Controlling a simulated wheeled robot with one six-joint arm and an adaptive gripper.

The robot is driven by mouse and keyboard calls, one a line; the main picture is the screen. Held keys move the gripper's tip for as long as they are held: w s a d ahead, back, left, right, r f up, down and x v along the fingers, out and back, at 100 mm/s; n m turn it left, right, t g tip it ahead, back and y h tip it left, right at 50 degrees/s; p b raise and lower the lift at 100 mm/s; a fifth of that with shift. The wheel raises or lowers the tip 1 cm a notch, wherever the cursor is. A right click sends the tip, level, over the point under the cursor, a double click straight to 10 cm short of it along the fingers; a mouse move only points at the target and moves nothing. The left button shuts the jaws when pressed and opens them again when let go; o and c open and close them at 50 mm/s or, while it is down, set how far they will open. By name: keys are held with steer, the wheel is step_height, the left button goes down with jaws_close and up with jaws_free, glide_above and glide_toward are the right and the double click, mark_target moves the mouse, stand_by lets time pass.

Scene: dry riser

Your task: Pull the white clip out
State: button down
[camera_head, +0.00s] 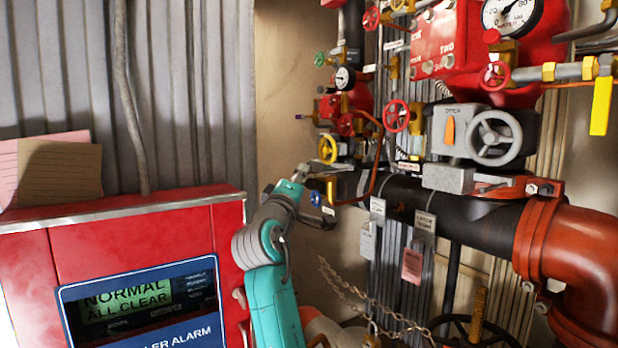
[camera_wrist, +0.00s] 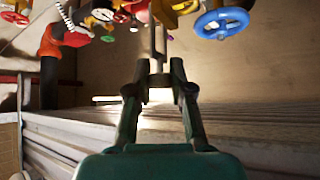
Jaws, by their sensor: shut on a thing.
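My gripper (camera_wrist: 160,82) is shut in the wrist view, its dark fingers closing on a small, thin, pale grey piece (camera_wrist: 159,48). This piece stands up between the fingertips and appears to be the white clip, though its shape is too small to make out. In the head view my gripper (camera_head: 329,220) is beside the left end of the black pipe (camera_head: 390,192), near a small blue handwheel (camera_head: 315,198). The clip cannot be made out in the head view. Whether it still sits in a fitting is unclear.
A red alarm cabinet (camera_head: 140,238) stands at the left, close to my arm. Red valves, gauges and a yellow handwheel (camera_head: 327,149) crowd above my gripper. A chain (camera_head: 350,290) and hanging tags (camera_head: 412,265) are below the pipe. A blue handwheel (camera_wrist: 222,22) shows in the wrist view.

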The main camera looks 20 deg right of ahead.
steer(key=shift+a, duration=0.1)
steer(key=c, duration=1.3)
jaws_free()
steer(key=shift+a, duration=0.15)
steer(key=shift+s, duration=0.15)
steer(key=v, duration=1.2)
steer(key=shift+f, duration=0.1)
